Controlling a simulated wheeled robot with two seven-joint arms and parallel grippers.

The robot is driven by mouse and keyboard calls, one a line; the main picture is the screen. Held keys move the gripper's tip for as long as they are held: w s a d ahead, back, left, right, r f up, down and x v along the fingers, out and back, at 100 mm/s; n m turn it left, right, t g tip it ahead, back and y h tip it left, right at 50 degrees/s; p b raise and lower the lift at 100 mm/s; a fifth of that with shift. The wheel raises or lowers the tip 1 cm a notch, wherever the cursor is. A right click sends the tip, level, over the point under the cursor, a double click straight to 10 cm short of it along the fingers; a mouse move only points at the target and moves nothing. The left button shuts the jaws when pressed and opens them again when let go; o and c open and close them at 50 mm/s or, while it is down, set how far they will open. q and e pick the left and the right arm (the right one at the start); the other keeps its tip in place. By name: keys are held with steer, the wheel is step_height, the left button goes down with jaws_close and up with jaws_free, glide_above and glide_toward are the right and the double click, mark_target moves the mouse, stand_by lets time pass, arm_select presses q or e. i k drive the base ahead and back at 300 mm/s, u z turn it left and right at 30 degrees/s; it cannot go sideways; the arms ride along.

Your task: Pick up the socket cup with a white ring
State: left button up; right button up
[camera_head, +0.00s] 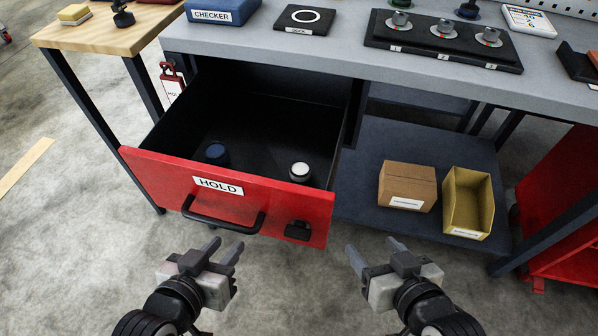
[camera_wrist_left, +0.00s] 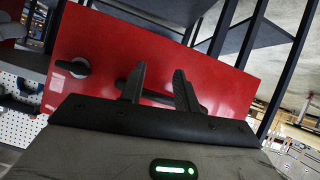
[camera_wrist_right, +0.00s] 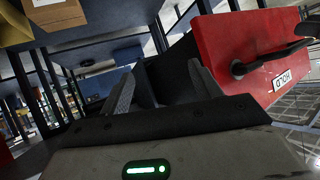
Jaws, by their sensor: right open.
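A dark socket cup with a white ring on top (camera_head: 300,171) stands in the open drawer, near its front right corner. A second dark cup with a blue top (camera_head: 217,154) stands further left in the same drawer (camera_head: 235,122). My left gripper (camera_head: 221,248) is open and empty, in front of the drawer below the handle; its parted fingers show in the left wrist view (camera_wrist_left: 160,88). My right gripper (camera_head: 374,246) is open and empty, to the right of the drawer front. In the right wrist view its fingers (camera_wrist_right: 160,88) are apart. Neither wrist view shows the cups.
The red drawer front (camera_head: 160,171) has a black handle (camera_head: 222,222), a HOLD label and a black latch (camera_head: 298,230). The bench above carries a black tray (camera_head: 440,45) and a blue CHECKER box (camera_head: 222,12). A cardboard box (camera_head: 407,186) and yellow bin (camera_head: 467,203) stand on the lower shelf.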

mark_target(300, 170)
steer(key=k, duration=1)
steer(key=z, duration=0.6)
steer(key=i, duration=0.75)
steer(key=u, duration=1.25)
